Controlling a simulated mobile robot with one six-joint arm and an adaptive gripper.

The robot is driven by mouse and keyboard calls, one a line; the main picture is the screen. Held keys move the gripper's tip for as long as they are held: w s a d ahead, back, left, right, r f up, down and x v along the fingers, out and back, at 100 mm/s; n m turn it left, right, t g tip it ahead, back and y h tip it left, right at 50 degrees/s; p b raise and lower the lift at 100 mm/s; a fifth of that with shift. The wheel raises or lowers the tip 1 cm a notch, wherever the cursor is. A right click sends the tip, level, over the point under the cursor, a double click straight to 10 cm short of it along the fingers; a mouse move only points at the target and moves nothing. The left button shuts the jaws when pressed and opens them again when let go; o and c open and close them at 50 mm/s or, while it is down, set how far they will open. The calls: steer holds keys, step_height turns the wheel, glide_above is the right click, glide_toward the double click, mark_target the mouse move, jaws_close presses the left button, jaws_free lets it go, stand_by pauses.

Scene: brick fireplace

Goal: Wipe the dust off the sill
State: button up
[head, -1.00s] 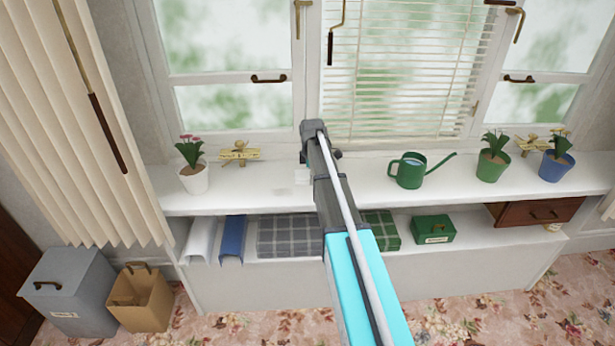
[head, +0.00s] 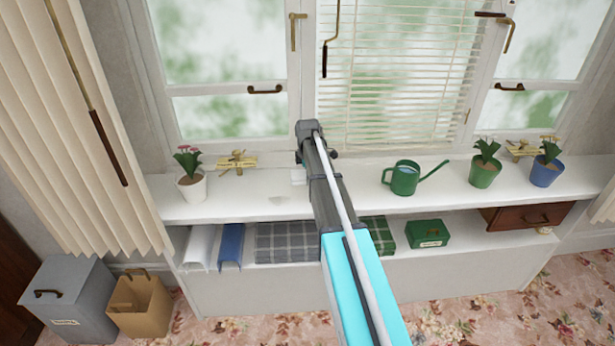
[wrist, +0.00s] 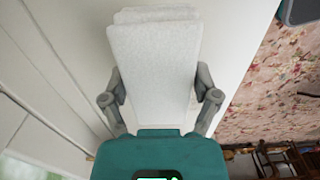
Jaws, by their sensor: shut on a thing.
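The white sill (head: 345,192) runs under the window. A faint greyish patch (head: 279,199) shows on it, left of my arm; I cannot tell for sure that it is dust. My gripper (wrist: 160,78) is shut on a white, rough-surfaced pad (wrist: 155,55), with a finger on each side. In the head view a corner of the pad (head: 298,177) shows left of my arm, at the sill. My arm hides most of the gripper there. I cannot tell whether the pad touches the sill.
A white flowerpot (head: 192,190) and a wooden ornament (head: 237,162) stand left on the sill. A green watering can (head: 404,181), green pot (head: 483,174) and blue pot (head: 545,174) stand right. Folded cloths (head: 287,243) and a green box (head: 427,232) lie on the shelf below.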

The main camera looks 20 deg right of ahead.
steer(key=shift+r+p, duration=0.95)
steer(key=shift+r, duration=0.25)
steer(key=shift+r+p, duration=1.5)
steer(key=s+a+f+n+b, duration=0.1)
steer(key=a+n, duration=0.8)
steer(key=a, duration=0.6)
steer(key=shift+s+a, duration=0.15)
steer(key=shift+s, duration=0.15)
steer(key=shift+f, duration=0.15)
